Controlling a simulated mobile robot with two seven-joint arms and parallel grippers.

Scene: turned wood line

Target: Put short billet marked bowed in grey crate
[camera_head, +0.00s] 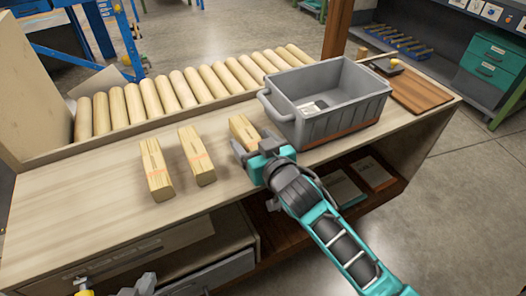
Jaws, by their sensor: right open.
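Three short pale wood billets lie apart on the bench: a left one (156,170), a middle one (197,156) and a right one (241,129). The left and middle ones show faint pink marks, too small to read; I cannot tell which is marked bowed. The grey crate (345,125) stands right of them, with a dark and white patch inside. My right gripper (255,148) is open at the near end of the right billet, hiding that end; contact is unclear. My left gripper (142,286) shows only partly at the bottom edge, its jaws unclear.
A brown board (412,92) lies right of the crate. The bench's front left is clear. A shelf below holds flat items (342,188).

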